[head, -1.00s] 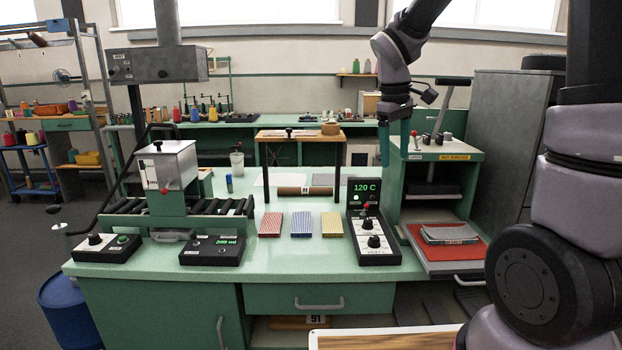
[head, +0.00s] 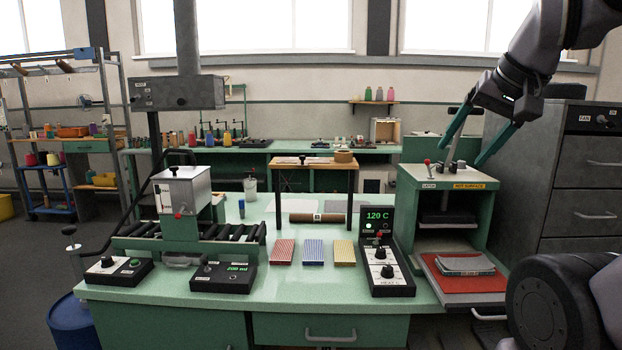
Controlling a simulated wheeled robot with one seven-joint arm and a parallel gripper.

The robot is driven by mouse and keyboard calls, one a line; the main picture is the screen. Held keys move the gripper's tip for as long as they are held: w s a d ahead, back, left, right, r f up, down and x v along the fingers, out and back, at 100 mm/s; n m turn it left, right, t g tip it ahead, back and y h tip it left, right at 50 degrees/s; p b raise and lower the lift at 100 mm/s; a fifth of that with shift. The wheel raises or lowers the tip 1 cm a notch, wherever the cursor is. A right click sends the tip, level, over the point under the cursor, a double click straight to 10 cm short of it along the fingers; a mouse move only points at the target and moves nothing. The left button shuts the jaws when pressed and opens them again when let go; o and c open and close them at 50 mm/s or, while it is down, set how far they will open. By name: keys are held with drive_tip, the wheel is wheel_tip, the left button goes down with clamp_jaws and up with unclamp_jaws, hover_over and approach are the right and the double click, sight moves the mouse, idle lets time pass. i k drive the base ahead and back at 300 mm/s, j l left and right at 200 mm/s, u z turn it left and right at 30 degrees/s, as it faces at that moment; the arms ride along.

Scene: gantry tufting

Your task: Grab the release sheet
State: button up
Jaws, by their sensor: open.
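I cannot tell for sure which thing is the release sheet. A thin pale sheet (head: 262,212) lies flat on the green bench, left of a brown roll (head: 316,217). A grey flat sheet (head: 343,206) lies behind the roll, and a pale, pinkish flat piece (head: 300,160) lies on the small wooden stand (head: 335,165). My gripper (head: 460,162) has two green fingers spread wide, with nothing between them. It hangs at the upper right, in front of or over the green press marked "HOT SURFACE" (head: 470,186), apart from all these sheets.
A grey folded piece (head: 465,264) lies on the press's red pad (head: 450,282). The heater control box (head: 386,270) reads 120 C. Red, blue (head: 313,252) and yellow striped pieces lie along the bench front. A roller machine (head: 185,205) fills the left. Grey drawers (head: 585,190) stand right.

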sight(302, 161)
drive_tip(key=i+l+u, duration=0.2)
drive_tip(key=u, duration=0.2)
drive_tip(key=i+l+u, duration=0.35)
drive_tip(key=k+j, duration=0.05)
